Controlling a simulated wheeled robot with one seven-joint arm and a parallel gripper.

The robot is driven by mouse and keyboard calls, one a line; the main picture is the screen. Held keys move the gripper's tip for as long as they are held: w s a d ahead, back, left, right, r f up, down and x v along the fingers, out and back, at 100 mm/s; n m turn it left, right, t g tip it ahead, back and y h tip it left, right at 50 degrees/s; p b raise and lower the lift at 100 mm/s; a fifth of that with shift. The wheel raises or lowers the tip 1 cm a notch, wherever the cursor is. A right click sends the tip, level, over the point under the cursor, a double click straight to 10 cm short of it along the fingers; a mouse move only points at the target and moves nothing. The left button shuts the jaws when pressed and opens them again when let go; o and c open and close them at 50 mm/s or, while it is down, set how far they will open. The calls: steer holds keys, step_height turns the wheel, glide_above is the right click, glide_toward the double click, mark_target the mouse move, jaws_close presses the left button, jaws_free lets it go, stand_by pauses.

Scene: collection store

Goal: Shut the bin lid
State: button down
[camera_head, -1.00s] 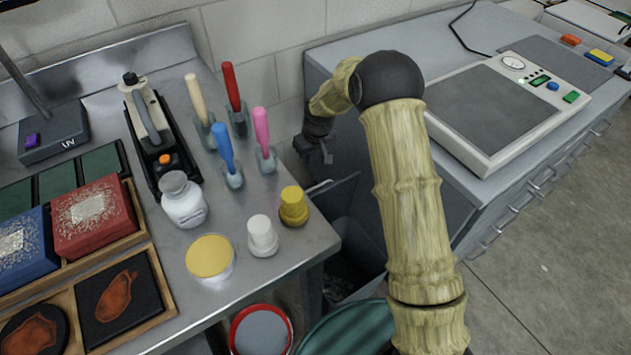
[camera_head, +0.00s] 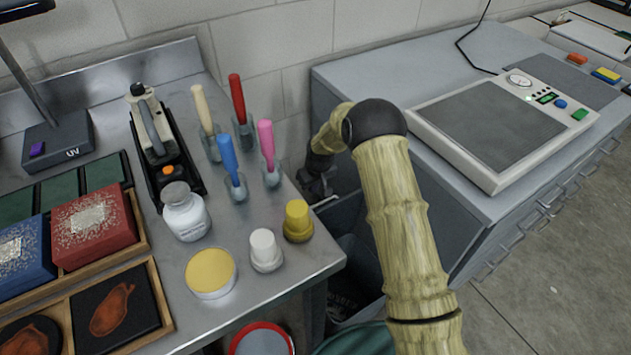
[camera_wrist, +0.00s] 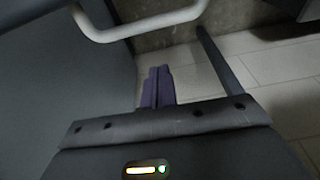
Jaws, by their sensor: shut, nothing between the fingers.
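The grey bin (camera_head: 345,305) stands in the gap between the steel bench and the grey cabinet, with partly readable lettering inside or on it. Its top looks open in the head view, with a dark interior. A grey panel that may be its lid (camera_head: 345,218) shows behind it, partly covered by my arm. My gripper (camera_head: 318,190) hangs at the back of this gap, near the panel's pale edge; I cannot tell whether they touch. In the wrist view my purple fingertips (camera_wrist: 157,87) are together and empty.
The bench (camera_head: 235,310) at left carries a white pot (camera_head: 265,250), a yellow pot (camera_head: 298,221), a bottle (camera_head: 185,212) and several upright handled tools near the gap. The cabinet (camera_head: 400,80) at right bears a scale (camera_head: 500,130). The wrist view shows a pale bar (camera_wrist: 140,28) close by.

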steer(key=shift+s+d, duration=0.55)
steer(key=shift+s, duration=0.3)
steer(key=shift+s+d, duration=0.5)
steer(key=shift+s, duration=0.3)
